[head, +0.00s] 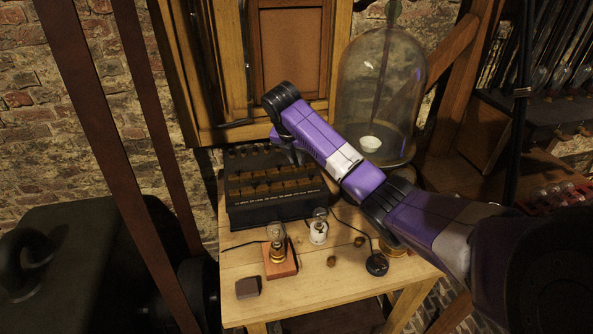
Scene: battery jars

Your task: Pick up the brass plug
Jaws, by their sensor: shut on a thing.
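My gripper (297,156) is at the back of the black box (277,208), pointing down over its top among the brass pieces. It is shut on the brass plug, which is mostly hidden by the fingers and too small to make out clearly. The box has rows of brass blocks (262,189) on top and pale lettering along its front edge. I cannot tell whether the plug is still seated in the box or clear of it.
On the wooden table (312,284) stand a lamp on a red-brown base (280,259), a small white-based bulb (319,228), a dark block (247,287), two small brass knobs (331,261) and a round black piece (377,264). A glass bell jar (385,85) stands behind my arm.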

